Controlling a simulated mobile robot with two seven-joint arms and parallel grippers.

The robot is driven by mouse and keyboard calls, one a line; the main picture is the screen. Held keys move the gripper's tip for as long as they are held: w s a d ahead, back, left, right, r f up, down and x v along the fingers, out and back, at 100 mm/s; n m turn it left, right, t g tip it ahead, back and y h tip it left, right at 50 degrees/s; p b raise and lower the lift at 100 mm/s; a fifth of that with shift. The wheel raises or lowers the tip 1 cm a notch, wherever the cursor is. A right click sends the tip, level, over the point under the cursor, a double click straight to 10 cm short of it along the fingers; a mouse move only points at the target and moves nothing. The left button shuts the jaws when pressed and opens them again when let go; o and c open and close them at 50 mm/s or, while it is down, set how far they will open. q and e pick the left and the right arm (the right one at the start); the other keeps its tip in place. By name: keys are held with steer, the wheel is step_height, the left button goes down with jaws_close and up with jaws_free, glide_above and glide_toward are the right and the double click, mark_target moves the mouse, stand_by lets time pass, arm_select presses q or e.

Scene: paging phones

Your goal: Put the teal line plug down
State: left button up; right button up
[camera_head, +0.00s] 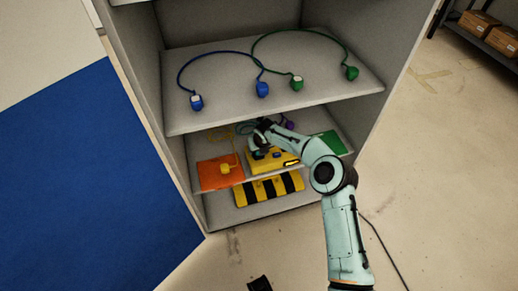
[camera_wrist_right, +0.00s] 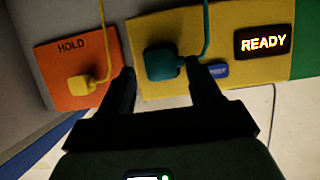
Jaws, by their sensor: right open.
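The teal line plug (camera_wrist_right: 162,64) sits upright at a dark square spot on the yellow panel (camera_wrist_right: 226,23), with its teal cord (camera_wrist_right: 206,28) rising beside it. My right gripper (camera_wrist_right: 159,72) is open, with one finger on each side of the plug; I cannot tell whether either finger touches it. In the head view my right gripper (camera_head: 262,138) reaches onto the middle shelf over the yellow panel (camera_head: 287,164) and partly hides the plug there. My left gripper is not in view.
A yellow plug (camera_wrist_right: 82,84) stands on the orange HOLD pad (camera_wrist_right: 58,62), left of the panel. The panel display (camera_wrist_right: 263,42) reads READY. A green pad (camera_head: 333,141) lies on the right. Blue (camera_head: 262,89) and green (camera_head: 297,83) plugs with cords lie on the upper shelf (camera_head: 225,118).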

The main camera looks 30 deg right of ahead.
steer(key=d+v, duration=0.1)
steer(key=v, duration=0.5)
steer(key=s+a+f+m+g+y+p, duration=0.1)
steer(key=s+a+f+m+y, duration=0.2)
steer(key=s+a+f+m, duration=0.6)
steer(key=s+a+f+m+g+y, duration=0.1)
steer(key=s+a+f+m+y, duration=0.1)
steer(key=s+a+f+m, duration=0.6)
steer(key=s+a+f+m+g, duration=0.1)
steer(key=s+a+m, duration=0.1)
steer(key=s+m, duration=0.8)
steer(key=s+a+f+m+g, duration=0.1)
steer(key=s+a+m, duration=0.2)
steer(key=s+m, duration=0.7)
steer(key=s, duration=0.5)
steer(key=shift+s+a+f+g, duration=0.2)
steer(key=shift+s+g, duration=0.1)
steer(key=shift+g, duration=0.1)
steer(key=shift+r, duration=0.15)
